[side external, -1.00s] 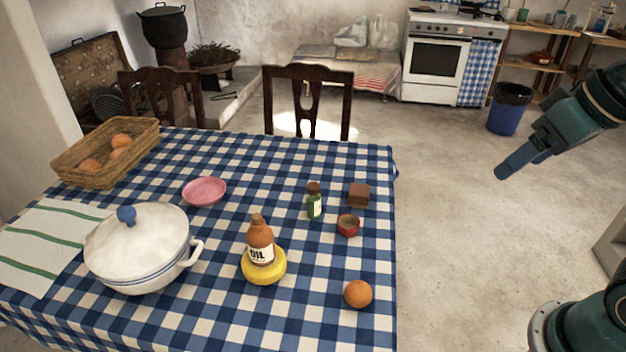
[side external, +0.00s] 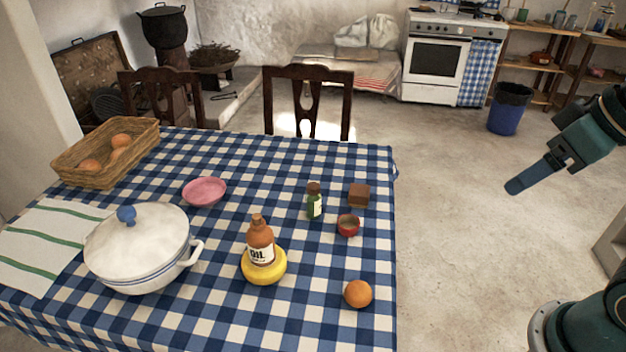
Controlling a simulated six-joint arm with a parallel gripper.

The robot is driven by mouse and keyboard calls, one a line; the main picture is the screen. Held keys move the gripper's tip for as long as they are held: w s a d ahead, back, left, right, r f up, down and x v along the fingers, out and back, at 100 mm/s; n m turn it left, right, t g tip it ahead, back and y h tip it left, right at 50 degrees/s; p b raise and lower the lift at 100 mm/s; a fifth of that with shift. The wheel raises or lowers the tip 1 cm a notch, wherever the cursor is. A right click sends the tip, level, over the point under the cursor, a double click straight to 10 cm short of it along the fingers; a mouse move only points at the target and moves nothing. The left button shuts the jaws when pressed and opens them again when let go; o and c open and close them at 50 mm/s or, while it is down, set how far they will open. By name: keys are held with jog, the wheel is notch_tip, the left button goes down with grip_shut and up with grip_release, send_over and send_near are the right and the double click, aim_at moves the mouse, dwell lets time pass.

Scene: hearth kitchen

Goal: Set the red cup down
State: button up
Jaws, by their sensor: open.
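The small red cup (side external: 348,225) stands upright on the blue checked tablecloth (side external: 300,160), near the table's right side. A brown block (side external: 358,195) is just behind it, and a green bottle with a brown cap (side external: 314,201) is to its left. My gripper (side external: 522,183) is off the table's right edge, well apart from the cup. It is open, and nothing shows in its jaws.
An oil bottle (side external: 260,241) stands on a yellow round thing (side external: 264,270). An orange (side external: 358,293) lies near the front right. A pink plate (side external: 204,191), a white pot (side external: 140,255) and an egg basket (side external: 105,158) are further left.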

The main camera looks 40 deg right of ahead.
jog(key=w+f+m+g+y, duration=0.1)
jog(key=w+f+m+y, duration=0.2)
jog(key=w+f+m, duration=0.45)
jog(key=w+f+m+g+y, duration=0.15)
jog(key=w+f, duration=0.25)
jog(key=w, duration=0.7)
jog(key=m+t+y, duration=0.6)
jog(key=m, duration=1.1)
send_near(348, 224)
jog(key=s+d+r, duration=0.1)
jog(key=s+r, duration=0.3)
jog(key=shift+w+d+f, duration=0.15)
jog(key=shift+f, duration=0.05)
jog(key=shift+x, duration=4.3)
jog(key=shift+w+f, duration=0.1)
jog(key=shift+f, duration=0.1)
jog(key=shift+x, duration=2.45)
